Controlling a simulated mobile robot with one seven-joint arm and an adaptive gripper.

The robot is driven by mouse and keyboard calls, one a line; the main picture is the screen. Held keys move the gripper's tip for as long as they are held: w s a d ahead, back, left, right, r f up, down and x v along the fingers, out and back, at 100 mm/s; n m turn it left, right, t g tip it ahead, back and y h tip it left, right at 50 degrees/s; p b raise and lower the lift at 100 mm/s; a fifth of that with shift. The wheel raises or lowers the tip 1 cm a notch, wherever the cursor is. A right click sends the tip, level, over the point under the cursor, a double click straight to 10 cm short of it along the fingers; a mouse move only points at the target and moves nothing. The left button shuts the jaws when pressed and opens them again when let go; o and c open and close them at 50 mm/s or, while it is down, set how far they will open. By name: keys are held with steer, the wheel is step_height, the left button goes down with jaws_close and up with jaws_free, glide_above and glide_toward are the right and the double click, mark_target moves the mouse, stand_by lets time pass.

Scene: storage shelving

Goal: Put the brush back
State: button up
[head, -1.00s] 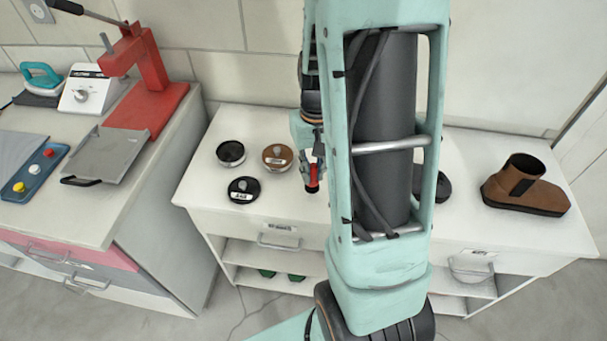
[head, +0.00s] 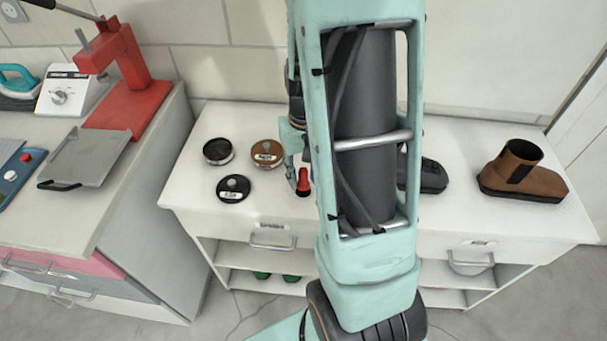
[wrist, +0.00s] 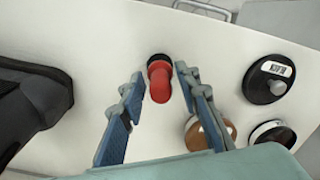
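The brush, with a red handle (head: 303,178) and a dark base (head: 304,193), stands on the white bench top, right of the tins. In the wrist view the red handle (wrist: 161,85) points toward the camera, with the dark base behind it. My gripper (wrist: 159,74) is open, one blue-grey finger on each side of the handle, with visible gaps. In the head view my gripper (head: 293,165) is beside and above the brush, partly hidden by my arm.
A brown tin (head: 267,152), a black tin (head: 233,188) and an open dark tin (head: 218,150) sit left of the brush. A dark shoe (head: 430,175) is partly behind my arm; a brown boot (head: 523,172) is further right. The bench's front edge is clear.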

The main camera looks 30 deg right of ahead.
step_height(320, 180, up, 12)
steer(key=p, duration=0.1)
steer(key=shift+r+p, duration=0.2)
steer(key=shift+p, duration=0.1)
stand_by(0.3)
steer(key=shift+f, duration=0.1)
stand_by(0.3)
